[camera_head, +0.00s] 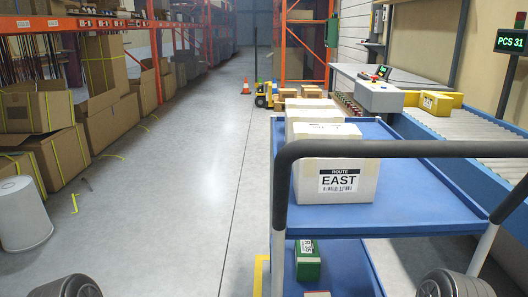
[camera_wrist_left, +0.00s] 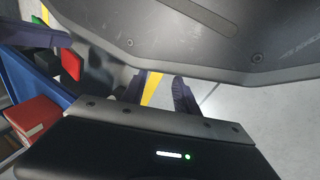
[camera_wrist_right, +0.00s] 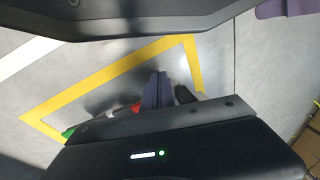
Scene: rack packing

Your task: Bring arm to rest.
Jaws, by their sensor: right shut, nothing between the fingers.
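In the head view neither gripper shows; only dark rounded parts of my arms appear at the bottom left and bottom right. In the left wrist view my left gripper (camera_wrist_left: 160,93) has its two dark fingers apart, with floor and a yellow line seen between them and nothing held. In the right wrist view my right gripper (camera_wrist_right: 157,90) has its fingers together and empty, over grey floor with yellow marking. Part of another purple-grey finger-like piece shows at that view's top right corner.
A blue cart (camera_head: 425,205) with a black handle (camera_head: 400,149) stands ahead right, bearing a white box labelled EAST (camera_head: 335,190). A green box (camera_head: 307,265) sits on its lower shelf. A conveyor (camera_head: 470,128) runs along the right. Cartons (camera_head: 105,120) line the left; the middle aisle is clear.

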